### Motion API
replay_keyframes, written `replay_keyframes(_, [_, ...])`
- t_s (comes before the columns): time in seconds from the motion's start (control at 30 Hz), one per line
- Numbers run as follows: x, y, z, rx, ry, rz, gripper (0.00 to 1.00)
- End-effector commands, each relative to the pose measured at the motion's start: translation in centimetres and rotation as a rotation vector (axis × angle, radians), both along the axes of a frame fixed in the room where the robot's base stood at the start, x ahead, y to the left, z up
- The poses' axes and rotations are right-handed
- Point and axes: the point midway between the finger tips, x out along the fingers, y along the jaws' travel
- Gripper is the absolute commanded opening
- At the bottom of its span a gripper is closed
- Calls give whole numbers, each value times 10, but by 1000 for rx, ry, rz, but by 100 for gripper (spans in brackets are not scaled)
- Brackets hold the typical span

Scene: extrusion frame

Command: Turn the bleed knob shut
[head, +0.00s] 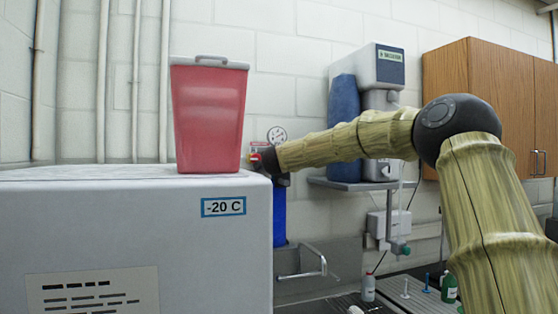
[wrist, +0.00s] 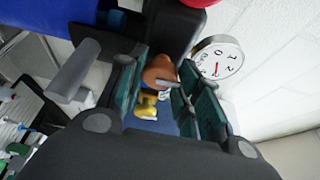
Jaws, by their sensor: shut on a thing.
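The bleed knob, a small orange-brown knob (wrist: 159,71), shows between my fingers in the wrist view, just below a dark block. My gripper (wrist: 160,82) is shut on it, with a teal-padded finger on either side. In the head view my gripper (head: 268,160) is at the wall beside the freezer; its fingers and the knob cannot be made out there. A round white gauge (wrist: 221,60) with a red needle sits right of the knob; it also shows in the head view (head: 277,134).
A red bin (head: 209,115) stands on the white -20 C freezer (head: 120,230), close to my gripper. A blue cylinder (head: 280,215) hangs below it. A yellow fitting (wrist: 147,103) shows beyond the knob. A shelf (head: 360,184) holds a dispenser; a sink counter lies below.

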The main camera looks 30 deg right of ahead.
Motion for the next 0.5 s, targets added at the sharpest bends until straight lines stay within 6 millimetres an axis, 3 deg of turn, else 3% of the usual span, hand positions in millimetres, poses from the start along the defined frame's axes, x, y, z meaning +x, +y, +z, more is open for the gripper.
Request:
replay_keyframes(0.3, [-1,-5,-5,5,3,-7,10])
replay_keyframes(0.33, [-1,-5,-5,4,4,-8,39])
replay_keyframes(0.4, [-1,-5,-4,3,3,-7,52])
replay_keyframes(0.5, [0,-2,-3,3,2,-3,55])
